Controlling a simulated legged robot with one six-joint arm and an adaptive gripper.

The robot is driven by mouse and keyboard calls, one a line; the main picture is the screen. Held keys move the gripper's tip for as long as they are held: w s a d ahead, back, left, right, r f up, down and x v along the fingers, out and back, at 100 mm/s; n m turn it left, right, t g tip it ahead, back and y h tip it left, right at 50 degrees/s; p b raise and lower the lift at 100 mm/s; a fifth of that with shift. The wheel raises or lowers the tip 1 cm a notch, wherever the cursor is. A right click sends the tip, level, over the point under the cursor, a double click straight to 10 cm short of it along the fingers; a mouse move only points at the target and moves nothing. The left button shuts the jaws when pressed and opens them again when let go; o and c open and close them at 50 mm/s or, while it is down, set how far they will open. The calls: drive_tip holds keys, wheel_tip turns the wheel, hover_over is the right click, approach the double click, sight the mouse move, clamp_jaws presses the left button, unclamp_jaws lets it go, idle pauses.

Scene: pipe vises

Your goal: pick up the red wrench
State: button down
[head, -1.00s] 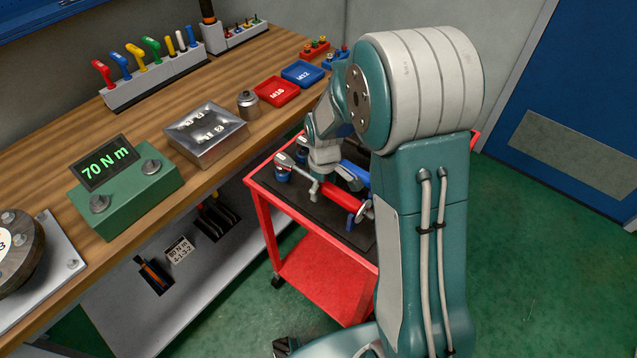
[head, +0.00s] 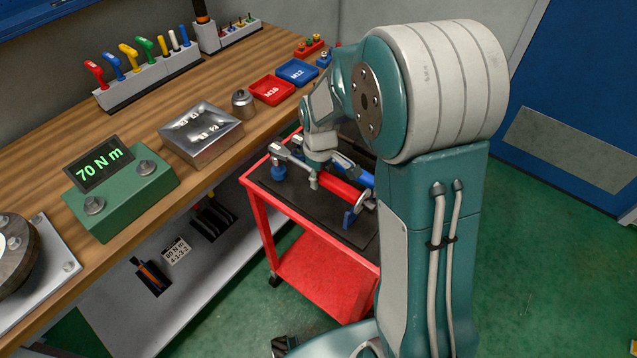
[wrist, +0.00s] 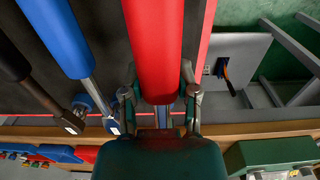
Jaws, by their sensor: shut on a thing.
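The red wrench (head: 341,192) has a red grip and a grey shaft and head. In the head view it lies level just over the red cart, its head end (head: 281,151) by a blue support (head: 278,172). My gripper (head: 317,180) is shut on it, near where the red grip meets the grey shaft. In the wrist view the red wrench (wrist: 153,45) runs between my two gripper fingers (wrist: 160,92). Whether it is clear of both supports is hard to tell.
A blue wrench (wrist: 62,40) lies alongside on the cart's black mat (head: 290,203), with a darker one farther left in the wrist view. The wooden workbench (head: 215,178) stands close on the left, holding a torque display (head: 123,185) and bolt trays.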

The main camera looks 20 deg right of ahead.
drive_tip(key=s+a+r, duration=0.1)
drive_tip(key=s+r, duration=0.8)
drive_tip(key=s, duration=0.4)
drive_tip(key=shift+s+a, duration=0.25)
